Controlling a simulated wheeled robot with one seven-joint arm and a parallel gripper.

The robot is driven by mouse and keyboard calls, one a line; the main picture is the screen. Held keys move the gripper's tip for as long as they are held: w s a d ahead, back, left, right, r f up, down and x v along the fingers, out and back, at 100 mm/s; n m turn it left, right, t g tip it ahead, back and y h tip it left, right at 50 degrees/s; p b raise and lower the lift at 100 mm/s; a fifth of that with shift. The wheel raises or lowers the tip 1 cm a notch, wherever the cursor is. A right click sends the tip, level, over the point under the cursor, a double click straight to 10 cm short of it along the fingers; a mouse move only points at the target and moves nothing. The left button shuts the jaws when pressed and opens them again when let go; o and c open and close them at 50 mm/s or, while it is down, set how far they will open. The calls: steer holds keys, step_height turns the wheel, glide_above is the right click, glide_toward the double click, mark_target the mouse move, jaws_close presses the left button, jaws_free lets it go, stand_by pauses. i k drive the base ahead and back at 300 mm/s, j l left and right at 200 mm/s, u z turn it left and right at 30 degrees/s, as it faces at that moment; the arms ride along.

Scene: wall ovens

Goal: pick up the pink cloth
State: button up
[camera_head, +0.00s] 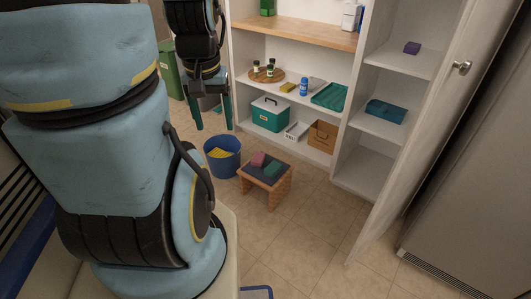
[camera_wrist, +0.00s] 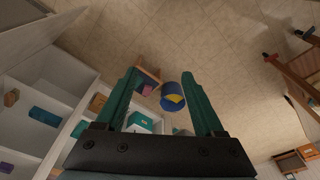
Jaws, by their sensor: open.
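The pink cloth (camera_head: 259,159) is a small folded piece on the dark top of a low wooden stool (camera_head: 282,186). A teal cloth (camera_head: 272,169) lies beside it. In the wrist view the pink cloth (camera_wrist: 147,90) shows small, near the inner side of the left finger, with the stool (camera_wrist: 150,73) partly hidden behind that finger. My gripper (camera_head: 212,112) has two green fingers. It is open and empty, up in the air and well apart from the cloth. In the wrist view my gripper (camera_wrist: 160,76) has its fingers spread wide.
A blue bucket (camera_head: 222,163) with something yellow inside stands just left of the stool. Behind are open white shelves with a teal box (camera_head: 270,114), a cardboard box (camera_head: 322,135) and a green tray (camera_head: 329,96). An open door (camera_head: 418,130) stands at right. Tiled floor before the stool is clear.

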mark_target(257, 160)
steer(key=i+l+u, duration=0.4)
steer(key=l, duration=0.25)
steer(key=l+u, duration=0.15)
steer(key=l, duration=0.2)
steer(key=u, duration=1.15)
